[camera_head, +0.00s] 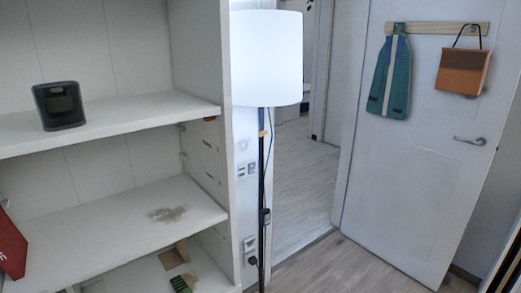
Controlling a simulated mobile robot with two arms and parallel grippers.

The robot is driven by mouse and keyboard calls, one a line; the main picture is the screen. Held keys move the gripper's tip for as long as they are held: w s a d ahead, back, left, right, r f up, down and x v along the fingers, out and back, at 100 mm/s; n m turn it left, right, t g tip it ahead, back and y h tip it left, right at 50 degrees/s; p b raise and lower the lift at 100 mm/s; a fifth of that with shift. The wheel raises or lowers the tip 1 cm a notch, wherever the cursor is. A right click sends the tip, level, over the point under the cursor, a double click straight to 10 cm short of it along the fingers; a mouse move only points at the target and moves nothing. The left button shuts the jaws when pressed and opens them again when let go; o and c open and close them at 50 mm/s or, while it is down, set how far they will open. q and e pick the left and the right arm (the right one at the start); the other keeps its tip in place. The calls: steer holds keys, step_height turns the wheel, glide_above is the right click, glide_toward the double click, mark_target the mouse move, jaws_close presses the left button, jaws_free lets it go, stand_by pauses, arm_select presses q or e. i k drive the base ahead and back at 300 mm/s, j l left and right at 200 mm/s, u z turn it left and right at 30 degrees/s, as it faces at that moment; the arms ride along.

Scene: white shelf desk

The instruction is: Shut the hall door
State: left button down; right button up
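A white door (412,160) stands open at the right in the head view, swung away from the doorway. It has a metal lever handle (470,141) near its right edge. A wooden hook rail on the door holds a teal apron-like piece (391,78) and an orange-brown bag (464,70). The doorway (300,185) beside it shows a light wood floor beyond. Neither of my grippers is in view.
A floor lamp (267,58) with a lit white shade stands in front of the doorway's left side. A white shelf unit (110,120) fills the left, holding a small black device (59,105). Bare wood floor (345,268) lies before the door.

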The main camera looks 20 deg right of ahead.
mark_target(415, 190)
steer(key=l+z, duration=0.4)
steer(key=i+l+z, duration=0.15)
steer(key=z, duration=0.2)
steer(key=i+l+z, duration=0.1)
steer(key=l+z, duration=0.15)
steer(key=z, duration=0.15)
steer(key=i+l+z, duration=0.15)
steer(key=z, duration=0.2)
